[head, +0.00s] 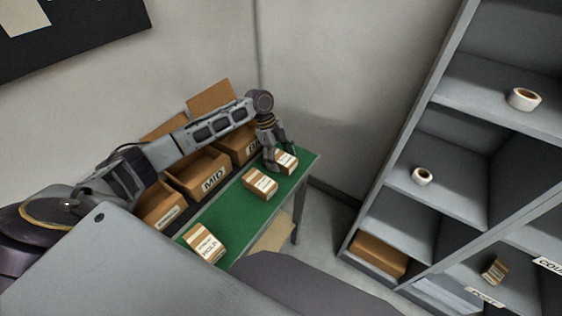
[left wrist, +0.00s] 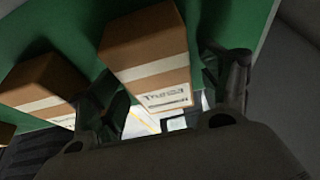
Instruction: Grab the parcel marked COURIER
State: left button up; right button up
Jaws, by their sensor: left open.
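My left gripper (head: 281,166) is open at the far end of the green table (head: 226,216). It is around the far parcel (head: 289,157), a brown box with a pale band and white label. A second parcel (head: 261,183) lies nearer on the table and shows beside the left finger in the wrist view (left wrist: 42,86). A third parcel (head: 204,243), seemingly labelled HOLD, lies at the near end. My right gripper is not in view.
Open cardboard boxes line the table's wall side, one marked MID (head: 212,182). A grey shelf unit (head: 408,150) stands at right, holding tape rolls (head: 523,99), a small parcel (head: 495,270) and a brown box (head: 379,254). A partly visible shelf sign (head: 548,265) starts with COU.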

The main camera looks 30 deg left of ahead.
aim_at(281, 157)
pick_arm(q)
jog(key=shift+f, duration=0.25)
dwell(0.7)
jog(key=c, duration=1.2)
jog(key=shift+r, duration=0.15)
jog(key=shift+c, duration=0.2)
jog(key=shift+r, duration=5.15)
